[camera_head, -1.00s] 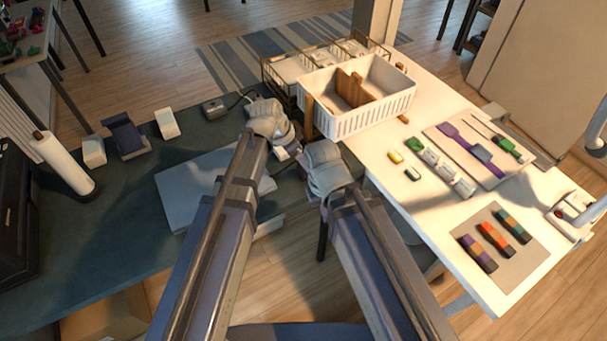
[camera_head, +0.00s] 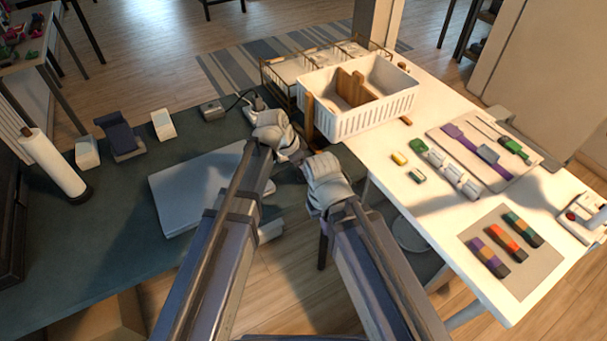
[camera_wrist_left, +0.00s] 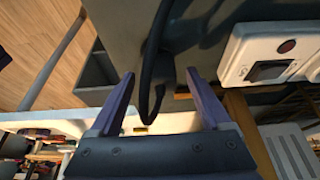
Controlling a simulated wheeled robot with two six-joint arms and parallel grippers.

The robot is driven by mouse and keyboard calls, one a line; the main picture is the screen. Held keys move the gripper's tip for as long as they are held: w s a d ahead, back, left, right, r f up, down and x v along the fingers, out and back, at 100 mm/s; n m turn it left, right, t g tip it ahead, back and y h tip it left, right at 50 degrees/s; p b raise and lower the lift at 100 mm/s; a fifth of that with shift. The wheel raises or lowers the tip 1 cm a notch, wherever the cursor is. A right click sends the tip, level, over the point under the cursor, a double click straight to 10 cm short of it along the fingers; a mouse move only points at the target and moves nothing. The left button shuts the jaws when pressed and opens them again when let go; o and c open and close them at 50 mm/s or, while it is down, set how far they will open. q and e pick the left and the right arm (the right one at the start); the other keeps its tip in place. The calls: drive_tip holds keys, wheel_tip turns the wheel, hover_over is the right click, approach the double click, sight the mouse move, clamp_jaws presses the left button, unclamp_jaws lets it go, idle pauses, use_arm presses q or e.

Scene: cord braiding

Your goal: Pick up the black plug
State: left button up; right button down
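In the left wrist view a black plug (camera_wrist_left: 163,73) with a black cable (camera_wrist_left: 150,62) shows beyond my left fingers; the cable loops down between them. My left gripper (camera_wrist_left: 163,97) is open, one finger on each side of the cable, and I see no contact. In the head view the black cable (camera_head: 238,97) runs over the dark table from a small grey box toward a white unit; the plug itself I cannot make out there. My left wrist covers the area just in front. My right gripper's fingers are hidden behind its wrist (camera_head: 327,180).
A white unit (camera_wrist_left: 270,55) with a dark switch and red button is close beside my left fingers. A white basket (camera_head: 372,118) stands on the white table at right. A flat grey panel (camera_head: 185,195) lies on the dark table (camera_head: 100,225). A gap separates the tables.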

use_arm(q)
clamp_jaws()
idle(0.4)
drive_tip(key=shift+r, duration=0.1)
use_arm(e)
drive_tip(key=shift+r, duration=0.1)
